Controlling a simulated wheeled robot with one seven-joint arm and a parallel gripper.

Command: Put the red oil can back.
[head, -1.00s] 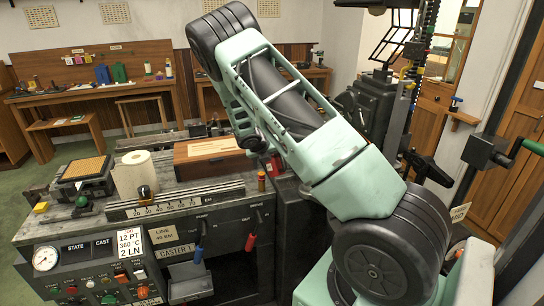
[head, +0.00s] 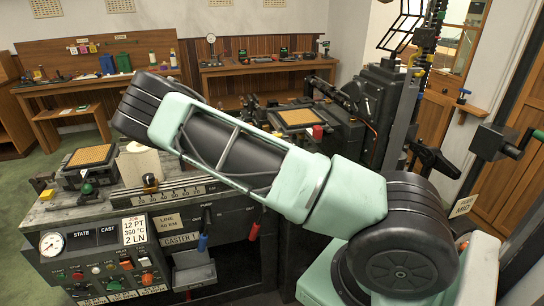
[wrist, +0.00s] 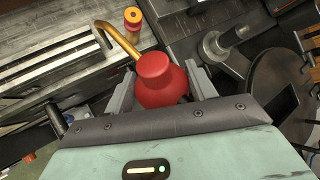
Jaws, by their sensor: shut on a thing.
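The red oil can (wrist: 162,82) is between the two grey fingers of my gripper (wrist: 160,72) in the wrist view. The gripper is shut on its round red body. Its brass spout (wrist: 116,40) points up and left. What lies directly under the can is hidden, so I cannot tell whether it touches anything. In the head view my own arm covers the gripper and the can.
A small orange-and-red bottle (wrist: 132,18) stands near the spout's bend. A slatted metal bed (wrist: 60,55) lies left and a grey knobbed post (wrist: 225,40) right.

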